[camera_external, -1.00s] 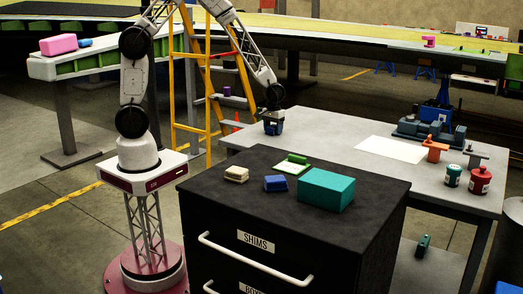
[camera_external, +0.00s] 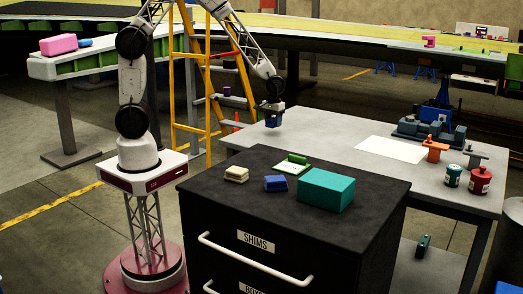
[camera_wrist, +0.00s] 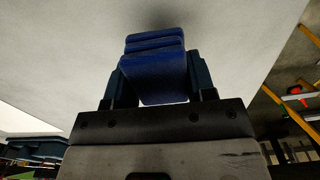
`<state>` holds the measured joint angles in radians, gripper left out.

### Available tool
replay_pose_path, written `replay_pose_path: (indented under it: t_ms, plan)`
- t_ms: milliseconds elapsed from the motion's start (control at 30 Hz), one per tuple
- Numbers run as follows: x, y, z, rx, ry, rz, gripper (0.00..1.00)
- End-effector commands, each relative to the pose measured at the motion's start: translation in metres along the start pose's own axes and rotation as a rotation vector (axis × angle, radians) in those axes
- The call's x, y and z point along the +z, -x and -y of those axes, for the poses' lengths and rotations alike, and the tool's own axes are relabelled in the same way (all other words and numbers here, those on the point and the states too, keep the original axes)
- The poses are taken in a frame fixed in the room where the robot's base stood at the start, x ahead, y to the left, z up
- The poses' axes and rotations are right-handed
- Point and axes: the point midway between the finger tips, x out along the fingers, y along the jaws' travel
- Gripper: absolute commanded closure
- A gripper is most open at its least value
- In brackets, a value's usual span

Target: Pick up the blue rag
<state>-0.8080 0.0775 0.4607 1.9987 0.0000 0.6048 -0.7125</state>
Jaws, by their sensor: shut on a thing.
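A folded blue rag (camera_wrist: 154,75) is between the two fingers of my gripper (camera_wrist: 155,85) in the wrist view, with its layered folds facing the camera. My gripper is shut on it. In the external view my gripper (camera_external: 272,106) holds the blue rag (camera_external: 273,119) just above the left end of the grey table (camera_external: 318,128). A second folded blue cloth (camera_external: 276,183) lies on the black cabinet top, apart from my gripper.
The black cabinet (camera_external: 235,185) stands in front of the table and carries a teal box (camera_external: 326,190), a beige folded item (camera_external: 236,174) and a green-and-white item (camera_external: 292,164). A yellow ladder (camera_external: 190,85) stands behind my arm. A white sheet (camera_external: 392,149) lies on the table.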

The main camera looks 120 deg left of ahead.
Motion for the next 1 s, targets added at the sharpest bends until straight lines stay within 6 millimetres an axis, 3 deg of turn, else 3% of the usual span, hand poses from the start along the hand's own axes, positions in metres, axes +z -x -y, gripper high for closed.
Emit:
replay_pose_path:
  t_ms: [700,1000]
  plan:
    - [0.084,0.01,0.076,0.001,0.0,-0.001,0.73]
    - [0.109,0.013,0.098,0.001,0.0,-0.001,0.73]
